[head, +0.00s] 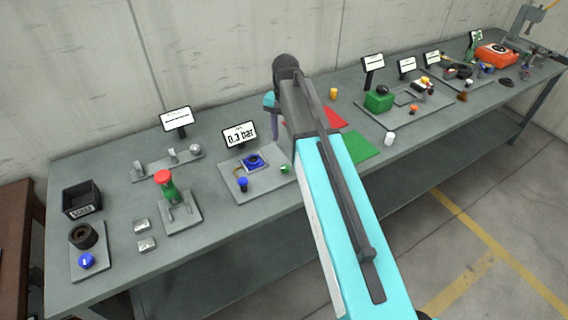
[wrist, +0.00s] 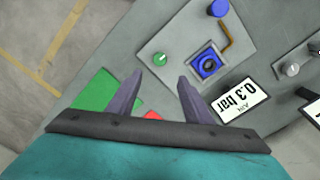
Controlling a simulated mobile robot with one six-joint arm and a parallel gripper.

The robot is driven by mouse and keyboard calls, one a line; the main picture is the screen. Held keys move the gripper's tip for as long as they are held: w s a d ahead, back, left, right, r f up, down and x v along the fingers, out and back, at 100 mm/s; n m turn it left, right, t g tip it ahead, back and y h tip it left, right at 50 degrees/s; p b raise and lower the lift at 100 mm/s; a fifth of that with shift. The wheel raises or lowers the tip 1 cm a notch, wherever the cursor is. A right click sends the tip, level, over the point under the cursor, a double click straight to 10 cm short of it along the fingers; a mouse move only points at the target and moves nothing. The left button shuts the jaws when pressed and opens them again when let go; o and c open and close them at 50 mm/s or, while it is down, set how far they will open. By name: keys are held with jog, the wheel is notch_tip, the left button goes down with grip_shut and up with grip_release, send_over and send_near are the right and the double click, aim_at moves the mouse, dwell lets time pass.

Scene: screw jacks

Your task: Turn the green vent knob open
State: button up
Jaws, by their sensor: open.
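The small green knob (head: 285,169) sits at the right front of a light plate (head: 237,188). In the wrist view the green knob (wrist: 159,59) has a pale mark on top and lies just beyond my fingertips, roughly between their lines. My gripper (wrist: 160,78) is open with nothing between its two purple-grey fingers. In the head view my arm largely hides the gripper. A display (head: 240,135) behind the plate reads 0.3 bar.
On the same plate are a blue square fitting (head: 253,162) and a blue knob (head: 243,184). A green mat (head: 358,147) and a red mat (head: 333,117) lie to the right. A red-topped green jack (head: 166,185) stands to the left.

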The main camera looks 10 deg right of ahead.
aim_at(285, 167)
jog(key=shift+s+f+b, duration=0.1)
jog(key=shift+f+b, duration=2.7)
jog(key=shift+f, duration=4)
jog(key=c, duration=1.1)
jog(key=shift+o, duration=0.2)
jog(key=shift+n, duration=0.4)
jog(key=n+b, duration=0.1)
jog(key=n, duration=0.4)
jog(key=shift+n, duration=0.4)
jog(key=n+b, duration=0.1)
jog(key=n, duration=0.5)
jog(key=n+b, duration=0.1)
jog(key=n, duration=0.4)
jog(key=shift+n, duration=0.3)
